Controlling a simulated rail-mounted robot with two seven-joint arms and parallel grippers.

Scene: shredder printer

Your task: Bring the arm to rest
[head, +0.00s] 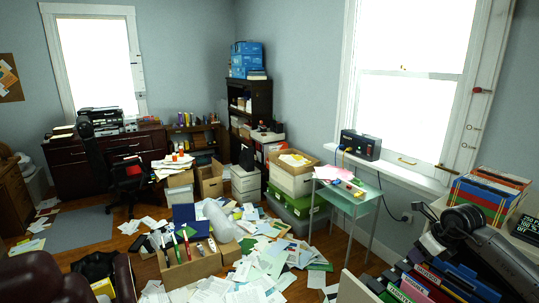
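My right arm (490,250) comes in from the lower right corner. Its dark gripper (428,213) points left, in front of the wall below the right window. It shows small and dark, and I cannot tell whether its fingers are apart or together. I make out nothing held in it. My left gripper is not in view.
Books and binders (440,283) stand close below my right arm, and a box of books (487,192) is beside it. A small glass table (349,198) stands to the left. Papers (262,262) and cardboard boxes (188,268) crowd the floor.

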